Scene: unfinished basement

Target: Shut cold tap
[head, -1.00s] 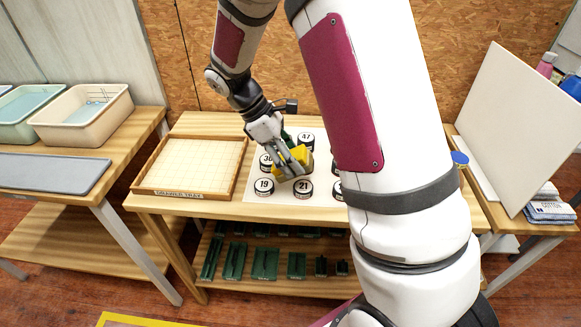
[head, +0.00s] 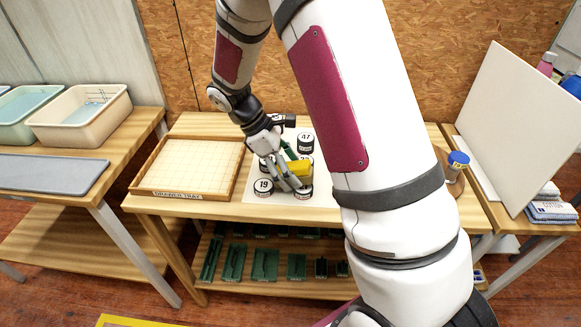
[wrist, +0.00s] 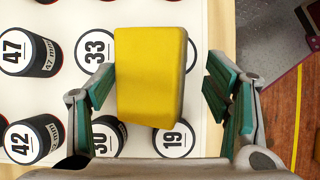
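No tap shows in either view. My gripper (head: 291,168) is over the white sheet on the middle table, fingers pointing down. In the wrist view, its green-padded fingers (wrist: 158,88) are apart on either side of a yellow block (wrist: 150,70), with a clear gap on the right. The yellow block also shows in the head view (head: 295,169), partly hidden by the fingers. I cannot tell what it rests on. Black numbered canisters stand around it, among them 47 (head: 305,143), 19 (head: 263,190), 33 (wrist: 97,48), 30 (wrist: 105,135) and 42 (wrist: 33,138).
A shallow wooden tray (head: 152,187) is left of the sheet. A blue-lidded jar (head: 457,160) stands at the right, partly behind my arm. Basins (head: 84,125) are on the left table. A white board (head: 515,125) leans on the right table. Green pieces (head: 265,264) fill the lower shelf.

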